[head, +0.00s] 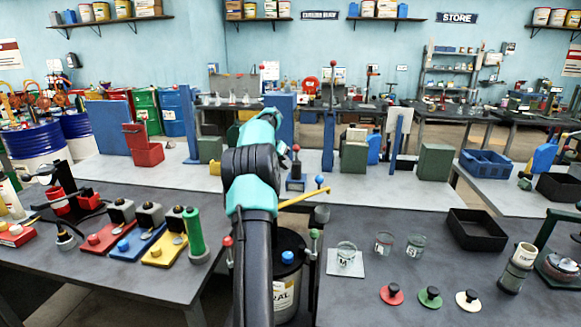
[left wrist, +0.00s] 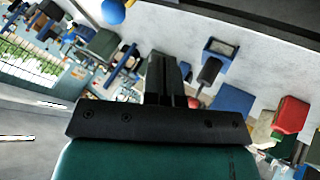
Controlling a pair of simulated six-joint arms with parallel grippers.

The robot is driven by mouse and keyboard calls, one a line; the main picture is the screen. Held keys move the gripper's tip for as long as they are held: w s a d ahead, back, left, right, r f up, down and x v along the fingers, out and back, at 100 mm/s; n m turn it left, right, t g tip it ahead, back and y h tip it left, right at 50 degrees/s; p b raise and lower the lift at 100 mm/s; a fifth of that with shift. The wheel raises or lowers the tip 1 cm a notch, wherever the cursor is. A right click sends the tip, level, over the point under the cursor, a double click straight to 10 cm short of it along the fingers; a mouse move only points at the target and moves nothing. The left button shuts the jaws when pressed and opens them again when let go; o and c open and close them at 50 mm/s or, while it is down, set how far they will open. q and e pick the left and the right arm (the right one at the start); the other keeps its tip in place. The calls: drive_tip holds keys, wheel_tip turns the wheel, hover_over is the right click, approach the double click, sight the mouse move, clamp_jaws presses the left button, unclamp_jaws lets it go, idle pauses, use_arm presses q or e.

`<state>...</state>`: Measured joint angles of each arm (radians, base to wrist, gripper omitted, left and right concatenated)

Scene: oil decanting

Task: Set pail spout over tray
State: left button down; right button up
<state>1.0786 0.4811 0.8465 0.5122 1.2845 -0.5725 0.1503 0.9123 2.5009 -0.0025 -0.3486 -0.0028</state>
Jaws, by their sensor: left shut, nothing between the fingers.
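A dark pail (head: 288,300) with a pale label stands in the gap between the front tables, partly hidden by my left arm. A blue knob shows at its top; I cannot make out a spout. A black open tray (head: 478,229) sits on the right front table, apart from the pail, and looks empty. My left arm reaches up the middle of the head view, its gripper mostly hidden by the wrist. In the left wrist view my left gripper (left wrist: 169,75) is shut and empty, with nothing touching its fingers. My right gripper is not in view.
A yellow bar (head: 304,198) with a blue knob extends right of my arm. Glass beakers (head: 415,245) and several coloured knobs stand left of and before the tray. Coloured blocks and a green cylinder (head: 194,232) crowd the left table.

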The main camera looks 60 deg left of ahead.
use_arm(q)
drive_tip(key=w+d+f, duration=0.3)
drive_tip(key=w+f, duration=0.2)
drive_tip(key=w, duration=0.3)
drive_tip(key=shift+d+f, duration=0.2)
drive_tip(key=shift+f, duration=0.15)
drive_tip(key=shift+w+d, duration=0.15)
drive_tip(key=s+d+m+g+h, duration=0.1)
drive_tip(key=d+m+g+h, duration=0.1)
drive_tip(key=d+m, duration=0.3)
drive_tip(key=s+d+m+g+h, duration=0.2)
drive_tip(key=d+m+h, duration=0.2)
drive_tip(key=d, duration=0.9)
drive_tip(key=shift+m, duration=1.2)
